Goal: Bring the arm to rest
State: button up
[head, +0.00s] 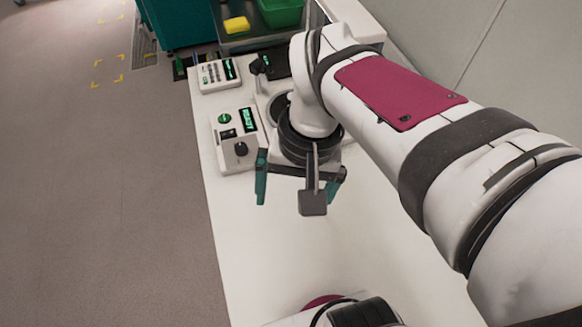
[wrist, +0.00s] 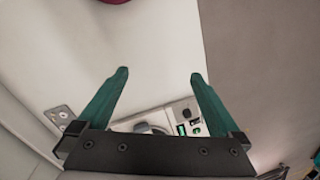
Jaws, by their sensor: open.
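My gripper (head: 296,198) hangs over the white bench (head: 262,240) in the head view, with nothing between its fingers. Its two teal fingers stand wide apart, also in the wrist view (wrist: 159,74). Bare white bench top shows between and beyond the fingers in the wrist view. My arm reaches in from the right of the head view and bends down at the wrist. Part of the bench is hidden behind the arm.
A control box with a dark knob (head: 234,140) and a keypad box (head: 217,74) stand near the bench's left edge, close to my gripper. Behind are a yellow sponge (head: 236,24) and a green tub (head: 281,12). The front bench is largely clear; a wall (head: 500,60) rises at right.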

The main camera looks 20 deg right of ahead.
jog(key=s+a+f+m, duration=0.1)
jog(key=s+f, duration=0.2)
jog(key=s, duration=0.4)
jog(key=shift+s+a+f, duration=0.15)
jog(key=shift+s, duration=0.1)
